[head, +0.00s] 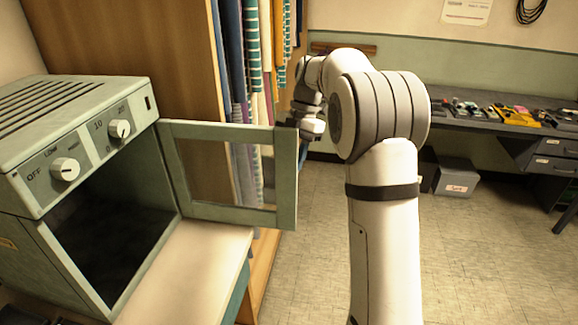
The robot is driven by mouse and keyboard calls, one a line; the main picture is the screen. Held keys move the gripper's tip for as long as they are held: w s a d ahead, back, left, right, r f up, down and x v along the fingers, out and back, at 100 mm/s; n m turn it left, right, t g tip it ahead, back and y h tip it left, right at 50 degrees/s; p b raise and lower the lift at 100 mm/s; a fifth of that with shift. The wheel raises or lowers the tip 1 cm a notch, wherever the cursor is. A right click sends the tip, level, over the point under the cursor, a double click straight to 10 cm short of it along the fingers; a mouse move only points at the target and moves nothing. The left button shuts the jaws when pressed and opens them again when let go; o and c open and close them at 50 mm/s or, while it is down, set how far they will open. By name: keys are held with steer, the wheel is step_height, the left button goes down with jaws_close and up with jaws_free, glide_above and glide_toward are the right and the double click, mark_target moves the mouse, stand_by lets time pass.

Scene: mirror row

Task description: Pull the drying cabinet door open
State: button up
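The drying cabinet (85,95) is a pale green box at the left, with a slotted top and two white knobs on its front panel. Its framed door (286,185) with a window stands swung wide open to the right, hinged at the right side of the dark opening (120,220). My gripper (298,124) is at the far upper corner of the door, partly hidden by my own wrist. The fingers and any handle are too small and covered to make out, so I cannot tell whether they hold the door or only sit beside it.
The cabinet stands on a light bench top (190,275). Behind the door is a wooden shelf unit (130,45) with hanging cloths (252,60). A dark desk (470,132) with tools is at the back right, a grey bin (456,178) below it. The tiled floor (480,260) is clear.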

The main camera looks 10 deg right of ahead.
steer(key=v, duration=0.5)
steer(key=shift+s, duration=0.1)
